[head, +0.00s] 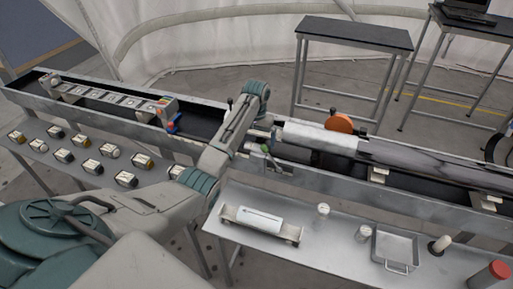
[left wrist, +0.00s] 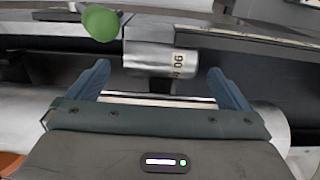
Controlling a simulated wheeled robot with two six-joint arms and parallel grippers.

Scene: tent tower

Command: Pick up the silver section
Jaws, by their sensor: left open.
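In the left wrist view, a short silver section (left wrist: 162,62) with dark digits on its side lies just ahead of my gripper, between the lines of the fingers. My left gripper (left wrist: 160,82) is open, its two blue-grey fingers apart with a gap to each side of the section. In the head view, my left gripper (head: 261,130) is over the long trough, left of a large silver tube (head: 318,136). My own arm partly hides that spot, and the short section is hard to make out there. My right gripper is out of view.
A green knob (left wrist: 100,22) stands close to the left finger; it also shows in the head view (head: 265,147). An orange disc (head: 338,123) is behind the tube. The trough's front wall (head: 330,178) borders the front table (head: 345,235), which holds a cradle (head: 229,213) and a tray (head: 378,247).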

